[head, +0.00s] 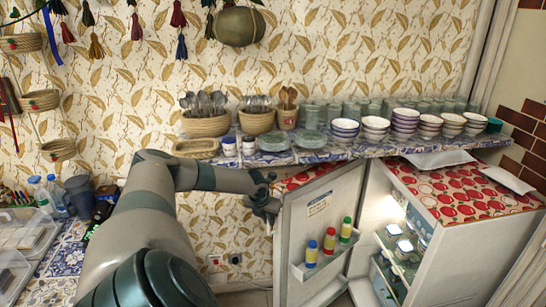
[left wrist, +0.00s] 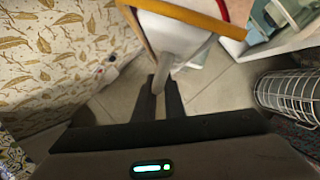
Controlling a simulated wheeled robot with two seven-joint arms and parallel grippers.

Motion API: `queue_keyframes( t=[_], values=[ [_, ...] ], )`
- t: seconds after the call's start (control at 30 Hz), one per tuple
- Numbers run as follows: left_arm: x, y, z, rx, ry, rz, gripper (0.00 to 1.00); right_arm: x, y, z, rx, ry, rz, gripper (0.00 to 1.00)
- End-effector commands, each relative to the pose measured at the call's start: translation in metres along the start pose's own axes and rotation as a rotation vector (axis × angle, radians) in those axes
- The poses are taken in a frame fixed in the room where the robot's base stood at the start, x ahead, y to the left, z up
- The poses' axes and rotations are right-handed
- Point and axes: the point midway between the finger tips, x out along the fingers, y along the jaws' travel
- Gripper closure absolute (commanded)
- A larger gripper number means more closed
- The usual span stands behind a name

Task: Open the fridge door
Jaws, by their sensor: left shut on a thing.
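The fridge (head: 465,262) stands at the right with its door (head: 312,222) swung wide open to the left. The lit shelves inside show. My left gripper (head: 268,204) is at the door's outer left edge, its fingers mostly hidden in the head view. In the left wrist view, the left gripper (left wrist: 160,98) is shut on a pale grey piece, seemingly the fridge door handle (left wrist: 161,80), with the door (left wrist: 172,32) just beyond. My right gripper is in neither view.
The door rack holds several colored bottles (head: 329,241). Bowls (head: 405,120), glasses and baskets (head: 206,124) crowd the shelf (head: 325,149) above the door. A wire basket (left wrist: 290,95) stands on the floor at the right in the left wrist view. Tiled floor (left wrist: 115,97) lies below.

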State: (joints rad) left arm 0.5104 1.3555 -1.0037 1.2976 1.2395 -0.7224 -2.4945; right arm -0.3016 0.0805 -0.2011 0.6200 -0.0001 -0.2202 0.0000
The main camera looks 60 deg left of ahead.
Motion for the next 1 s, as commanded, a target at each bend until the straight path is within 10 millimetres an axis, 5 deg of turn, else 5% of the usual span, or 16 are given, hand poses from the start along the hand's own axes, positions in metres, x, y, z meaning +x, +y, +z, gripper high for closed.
queue_keyframes(
  t=[0.27, 0.37, 1.0],
  values=[
    [0.0, -0.001, 0.0, -0.004, 0.001, -0.003, 1.0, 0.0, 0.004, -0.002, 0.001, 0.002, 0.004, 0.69],
    [0.0, -0.002, 0.0, -0.003, 0.001, -0.003, 0.72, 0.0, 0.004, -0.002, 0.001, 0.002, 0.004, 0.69],
    [-0.01, 0.0, -0.002, -0.001, 0.0, -0.002, 0.72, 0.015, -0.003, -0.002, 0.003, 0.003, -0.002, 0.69]
  ],
)
